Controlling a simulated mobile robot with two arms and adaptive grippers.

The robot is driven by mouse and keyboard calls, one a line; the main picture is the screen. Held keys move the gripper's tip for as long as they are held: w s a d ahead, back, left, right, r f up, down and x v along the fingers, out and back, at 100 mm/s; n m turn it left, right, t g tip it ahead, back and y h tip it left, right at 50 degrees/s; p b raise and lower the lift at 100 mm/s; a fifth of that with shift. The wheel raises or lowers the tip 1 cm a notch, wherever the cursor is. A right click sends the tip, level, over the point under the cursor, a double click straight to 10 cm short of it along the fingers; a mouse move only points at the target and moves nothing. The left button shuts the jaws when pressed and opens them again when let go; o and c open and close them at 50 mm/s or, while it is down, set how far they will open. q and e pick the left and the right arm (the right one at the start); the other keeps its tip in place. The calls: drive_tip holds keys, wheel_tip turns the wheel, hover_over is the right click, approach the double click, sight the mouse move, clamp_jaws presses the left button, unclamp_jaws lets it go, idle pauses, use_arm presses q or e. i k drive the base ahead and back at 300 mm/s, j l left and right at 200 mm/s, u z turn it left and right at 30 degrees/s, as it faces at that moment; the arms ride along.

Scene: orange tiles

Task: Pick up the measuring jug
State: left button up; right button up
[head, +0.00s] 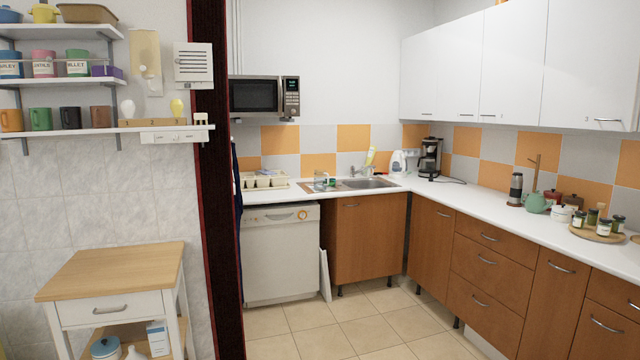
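I cannot clearly make out a measuring jug. A small clear container (320,182) stands on the far counter left of the sink (370,183); it is too small to tell whether it is the jug. A white kettle-like vessel (398,163) stands right of the sink, near the corner. Neither of my grippers is in view.
A white worktop (470,197) runs along the back and right, with a coffee maker (430,157), a green teapot (537,203) and a round tray (597,236) of jars. A wooden-topped cart (110,271) stands left. The tiled floor (375,330) ahead is clear.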

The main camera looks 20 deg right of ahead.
sight(320, 180)
drive_tip(key=i+l+z, duration=0.45)
drive_tip(key=i, duration=0.45)
drive_tip(key=i+z, duration=0.4)
drive_tip(key=i, duration=0.5)
drive_tip(key=i+u, duration=0.1)
drive_tip(key=i, duration=0.55)
drive_tip(key=i+l, duration=0.15)
drive_tip(key=i, duration=0.55)
drive_tip(key=i+l+u, duration=0.15)
drive_tip(key=i, duration=0.5)
